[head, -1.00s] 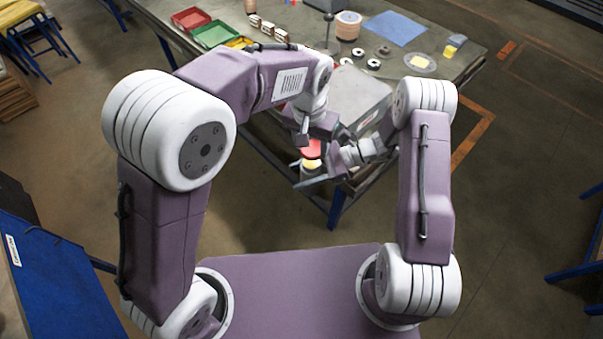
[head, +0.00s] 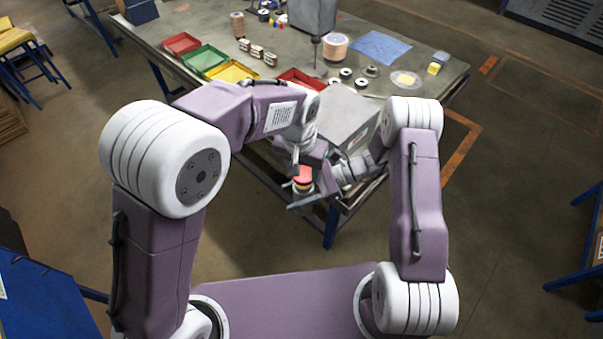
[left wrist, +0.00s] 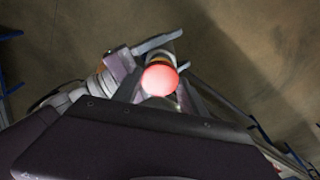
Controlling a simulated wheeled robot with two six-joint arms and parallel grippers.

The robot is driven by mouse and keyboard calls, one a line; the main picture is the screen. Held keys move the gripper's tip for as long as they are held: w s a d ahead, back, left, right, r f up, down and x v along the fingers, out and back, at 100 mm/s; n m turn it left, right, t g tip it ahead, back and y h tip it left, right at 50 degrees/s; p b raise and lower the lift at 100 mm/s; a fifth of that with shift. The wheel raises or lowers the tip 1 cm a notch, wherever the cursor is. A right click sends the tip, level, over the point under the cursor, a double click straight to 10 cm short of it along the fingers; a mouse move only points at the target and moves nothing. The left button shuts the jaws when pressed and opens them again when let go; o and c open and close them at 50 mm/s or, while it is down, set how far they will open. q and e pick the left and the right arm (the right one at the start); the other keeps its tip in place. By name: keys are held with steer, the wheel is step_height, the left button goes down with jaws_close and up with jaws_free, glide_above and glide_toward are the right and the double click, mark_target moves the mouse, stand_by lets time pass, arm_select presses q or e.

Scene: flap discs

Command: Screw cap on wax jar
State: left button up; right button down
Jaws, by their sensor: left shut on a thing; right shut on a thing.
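The red cap (head: 303,174) sits upright at the top of the small wax jar (head: 304,187), which shows a yellowish band. I cannot tell how far the cap is threaded. My left gripper (head: 301,169) comes from above and is shut on the cap. My right gripper (head: 308,197) reaches in from the right and is shut around the jar, in front of the table edge. In the left wrist view the cap (left wrist: 160,80) covers most of the jar (left wrist: 158,57). The fingers partly hide both.
The workbench (head: 262,102) lies behind my grippers, with a grey box (head: 348,118) near its front edge. Red, green (head: 204,57) and yellow (head: 232,72) trays, spools and a blue cloth (head: 381,46) lie farther back. Open floor lies below the grippers.

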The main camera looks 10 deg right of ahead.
mark_target(303, 196)
arm_select(q)
steer(key=shift+f, duration=0.1)
steer(key=shift+f, duration=0.8)
steer(key=shift+f, duration=0.55)
